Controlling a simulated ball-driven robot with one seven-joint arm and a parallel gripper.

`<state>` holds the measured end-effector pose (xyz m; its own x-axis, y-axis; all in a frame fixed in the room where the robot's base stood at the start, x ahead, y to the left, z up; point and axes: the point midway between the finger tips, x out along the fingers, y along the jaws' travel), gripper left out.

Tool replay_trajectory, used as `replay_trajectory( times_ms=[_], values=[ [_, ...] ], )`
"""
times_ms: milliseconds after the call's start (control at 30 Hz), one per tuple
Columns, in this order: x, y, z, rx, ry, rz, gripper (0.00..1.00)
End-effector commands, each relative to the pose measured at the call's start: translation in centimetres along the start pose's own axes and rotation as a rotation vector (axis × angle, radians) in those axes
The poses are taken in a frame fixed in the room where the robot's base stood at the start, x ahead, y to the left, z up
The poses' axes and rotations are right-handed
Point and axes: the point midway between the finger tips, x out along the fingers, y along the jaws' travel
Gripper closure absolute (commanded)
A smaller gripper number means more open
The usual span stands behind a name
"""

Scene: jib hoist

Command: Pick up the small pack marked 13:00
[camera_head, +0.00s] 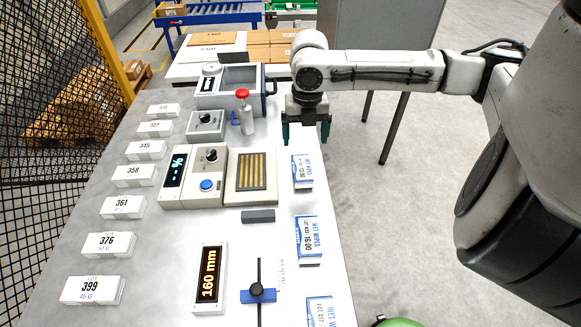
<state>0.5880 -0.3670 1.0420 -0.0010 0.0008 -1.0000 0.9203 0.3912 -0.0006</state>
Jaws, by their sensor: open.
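Several small blue-and-white wet wipes packs lie along the right side of the table. The farthest pack (302,171) carries a time too small to read surely; it may be 13:00. The middle pack (308,240) reads 16:00. The nearest pack (320,311) is cut off by the bottom edge, and I cannot read a time on it. My gripper (306,132) points down with its dark green fingers apart and empty. In the picture it is just above the farthest pack, near the table's right edge, and does not appear to touch it.
White lot boxes (122,207) line the table's left side. Open floor (400,230) lies right of the table.

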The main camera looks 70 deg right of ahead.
Motion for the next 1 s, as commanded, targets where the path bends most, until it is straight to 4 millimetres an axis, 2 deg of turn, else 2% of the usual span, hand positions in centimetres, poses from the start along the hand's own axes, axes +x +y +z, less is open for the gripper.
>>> replay_trajectory(
  times_ms=[200,533,800,1000],
  values=[
    [3.3,0.0,0.0,0.001,0.004,-0.001,0.11],
    [5.9,0.3,0.0,0.000,0.002,0.000,0.11],
    [9.5,0.6,0.1,0.001,0.001,-0.001,0.11],
    [10.1,0.6,0.1,0.000,-0.001,0.000,0.11]
  ],
)
